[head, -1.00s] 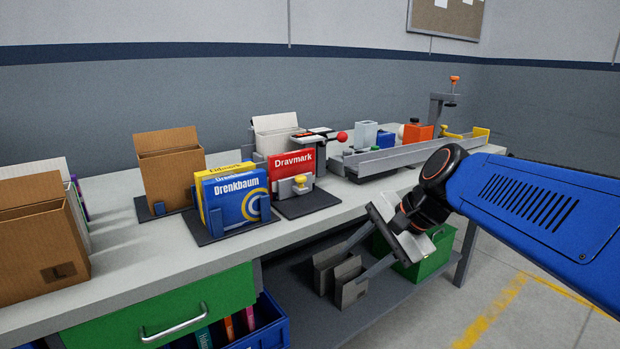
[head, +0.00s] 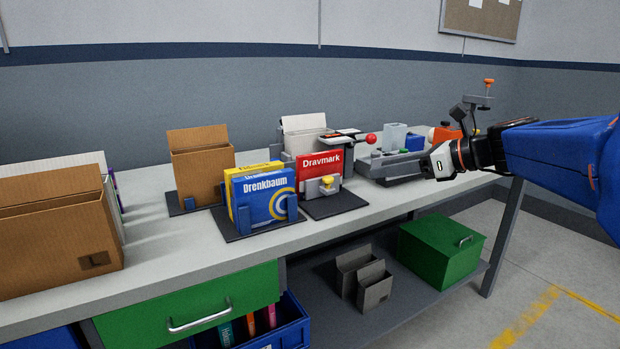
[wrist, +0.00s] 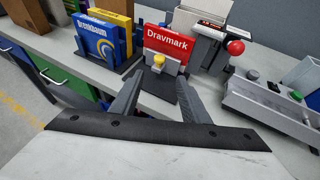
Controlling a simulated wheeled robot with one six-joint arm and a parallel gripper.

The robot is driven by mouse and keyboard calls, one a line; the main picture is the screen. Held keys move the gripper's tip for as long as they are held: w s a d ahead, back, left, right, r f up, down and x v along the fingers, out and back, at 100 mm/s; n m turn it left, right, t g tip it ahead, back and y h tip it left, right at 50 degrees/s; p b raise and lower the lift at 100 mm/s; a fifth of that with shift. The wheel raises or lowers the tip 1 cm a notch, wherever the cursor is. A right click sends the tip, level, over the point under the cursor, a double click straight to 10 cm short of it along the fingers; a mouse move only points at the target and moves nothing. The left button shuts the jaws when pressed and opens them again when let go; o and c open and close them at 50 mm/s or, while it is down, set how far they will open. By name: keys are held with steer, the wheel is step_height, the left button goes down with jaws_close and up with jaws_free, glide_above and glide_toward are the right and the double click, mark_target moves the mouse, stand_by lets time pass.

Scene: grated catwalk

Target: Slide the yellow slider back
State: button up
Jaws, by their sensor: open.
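The yellow slider (head: 327,182) is a small yellow knob on a grey block, in front of a red Dravmark box (head: 320,166) on a dark base plate (head: 336,205). In the wrist view the yellow slider (wrist: 158,60) shows ahead, between and beyond the fingertips. My gripper (head: 428,165) is at the right of the bench in the head view, apart from the slider. In the wrist view my gripper (wrist: 160,82) has its two dark fingers spread, with nothing between them.
A blue Drenkbaum box (head: 262,196) stands left of the red box. A lever with a red ball (head: 371,138) rises behind it, and a grey button panel (wrist: 265,95) lies to the right in the wrist view. Cardboard holders (head: 200,165) stand farther left.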

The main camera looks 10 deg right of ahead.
mark_target(331, 178)
steer(key=x, duration=1.5)
steer(key=shift+f, duration=0.15)
